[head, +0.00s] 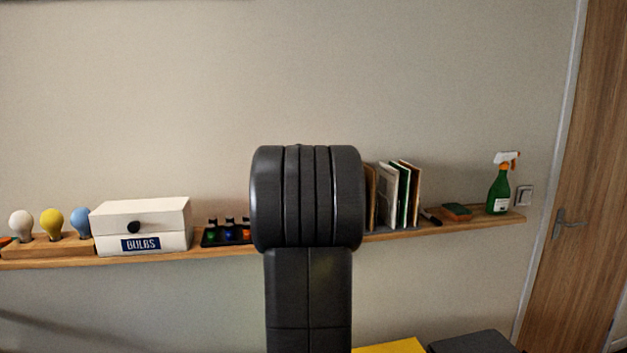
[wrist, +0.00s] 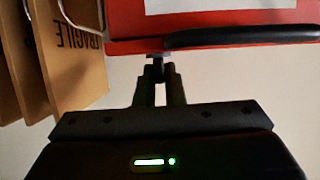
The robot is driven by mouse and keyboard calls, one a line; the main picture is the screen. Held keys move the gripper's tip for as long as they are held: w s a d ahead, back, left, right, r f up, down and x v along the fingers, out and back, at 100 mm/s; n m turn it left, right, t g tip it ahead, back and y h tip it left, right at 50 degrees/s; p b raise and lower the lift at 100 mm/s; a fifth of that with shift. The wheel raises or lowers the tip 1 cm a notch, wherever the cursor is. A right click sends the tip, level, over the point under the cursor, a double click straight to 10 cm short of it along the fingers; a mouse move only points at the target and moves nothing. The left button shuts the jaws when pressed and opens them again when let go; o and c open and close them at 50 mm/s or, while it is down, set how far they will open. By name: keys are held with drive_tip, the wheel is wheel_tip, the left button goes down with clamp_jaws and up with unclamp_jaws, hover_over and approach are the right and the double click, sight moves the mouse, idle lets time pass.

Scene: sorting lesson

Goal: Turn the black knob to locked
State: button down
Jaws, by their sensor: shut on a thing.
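In the wrist view my gripper (wrist: 158,88) points away from the camera with its two dark fingers close together. It is shut on a small black knob (wrist: 157,58) at the lower edge of a red panel or box (wrist: 125,22). The fingers hide part of the knob, and I cannot read its turn position or any locked mark. In the head view my own arm fills the middle and hides the gripper and the red thing.
In the wrist view a black bar (wrist: 240,37) crosses the red surface, and cardboard pieces marked FRAGILE (wrist: 75,50) stand left. In the head view a wall shelf (head: 470,224) holds bulbs, a white BULBS box (head: 165,217), folders (head: 395,195) and a green spray bottle (head: 498,190).

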idle(0.4)
drive_tip(key=c, duration=1.5)
unclamp_jaws()
drive_tip(key=shift+s, duration=0.1)
drive_tip(key=b+v, duration=0.3)
drive_tip(key=v, duration=1)
drive_tip(key=shift+s+d+r, duration=0.1)
drive_tip(key=shift+s+r, duration=0.1)
drive_tip(key=shift+s, duration=0.1)
drive_tip(key=shift+w, duration=0.1)
drive_tip(key=p+x, duration=0.3)
drive_tip(key=x, duration=1)
drive_tip(key=shift+w+f, duration=0.25)
drive_tip(key=shift+w, duration=0.05)
